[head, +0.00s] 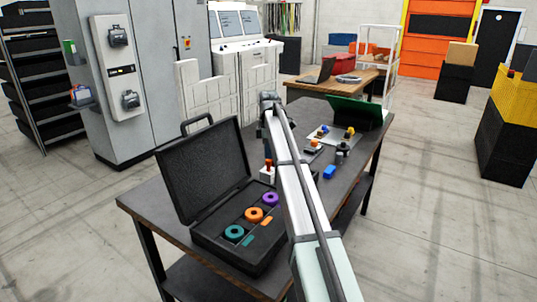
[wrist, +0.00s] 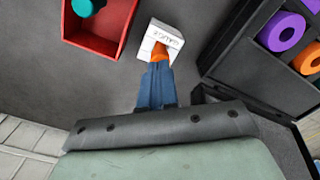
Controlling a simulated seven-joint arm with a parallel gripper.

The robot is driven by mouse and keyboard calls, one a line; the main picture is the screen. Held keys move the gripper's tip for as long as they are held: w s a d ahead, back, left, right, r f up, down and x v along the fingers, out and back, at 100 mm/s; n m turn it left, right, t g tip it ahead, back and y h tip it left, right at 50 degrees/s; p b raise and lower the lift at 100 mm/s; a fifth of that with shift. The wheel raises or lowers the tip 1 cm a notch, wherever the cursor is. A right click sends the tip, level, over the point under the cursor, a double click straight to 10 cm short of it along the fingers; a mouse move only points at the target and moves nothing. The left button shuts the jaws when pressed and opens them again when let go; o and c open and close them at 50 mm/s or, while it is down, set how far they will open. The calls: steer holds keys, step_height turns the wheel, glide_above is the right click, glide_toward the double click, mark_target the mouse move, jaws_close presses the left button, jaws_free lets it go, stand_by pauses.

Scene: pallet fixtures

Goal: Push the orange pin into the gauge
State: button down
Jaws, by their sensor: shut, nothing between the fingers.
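The gauge (wrist: 151,43) is a small white block with dark lettering, lying on the dark table top in the wrist view. The orange pin (wrist: 160,51) shows at the gauge, right at the tips of my gripper (wrist: 158,66). My gripper's blue fingers are shut together with nothing between them, and their tips seem to touch or nearly touch the pin. The fingers hide part of the pin, so I cannot tell how deep it sits.
A red bin (wrist: 118,38) with a teal piece (wrist: 82,7) is close left of the gauge. The open black case (head: 200,235) holds purple, orange and teal rings on the right side of the wrist view. A blue block (head: 330,172) lies right of my arm.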

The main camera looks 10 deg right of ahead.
step_height(320, 180, up, 7)
stand_by(0.8)
